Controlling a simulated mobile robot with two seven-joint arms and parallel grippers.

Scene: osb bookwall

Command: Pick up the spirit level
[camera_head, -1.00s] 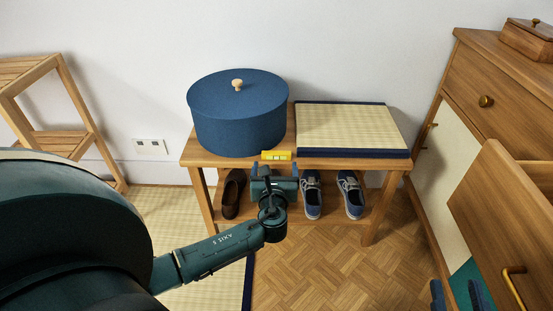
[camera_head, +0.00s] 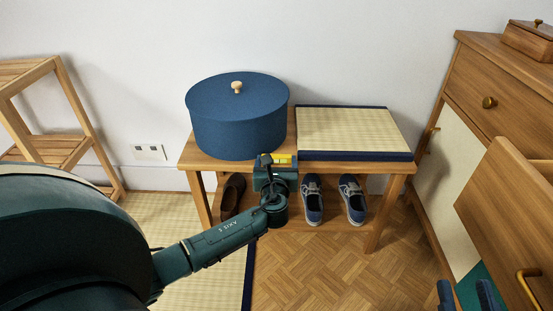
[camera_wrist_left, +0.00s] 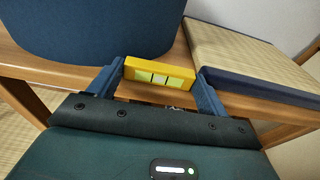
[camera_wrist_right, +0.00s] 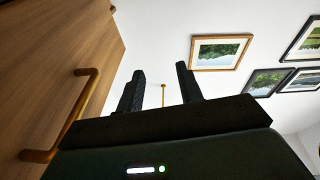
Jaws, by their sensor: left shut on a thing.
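The spirit level (camera_head: 283,158) is a small yellow bar with pale vial windows. It is at the front edge of the wooden bench, between the blue round box and the tatami cushion. In the left wrist view the spirit level (camera_wrist_left: 158,74) spans between the two fingers of my left gripper (camera_wrist_left: 160,85), which is shut on its two ends. In the head view my left gripper (camera_head: 276,162) partly covers it. I cannot tell whether it still touches the bench. My right gripper (camera_wrist_right: 162,88) is open and empty, and shows at the lower right of the head view (camera_head: 466,293).
The blue lidded box (camera_head: 238,120) stands close left of the level. The tatami cushion (camera_head: 350,130) lies close right. Shoes (camera_head: 312,198) sit on the lower shelf of the bench (camera_head: 190,162). A chest with an open drawer (camera_head: 510,200) is near my right gripper.

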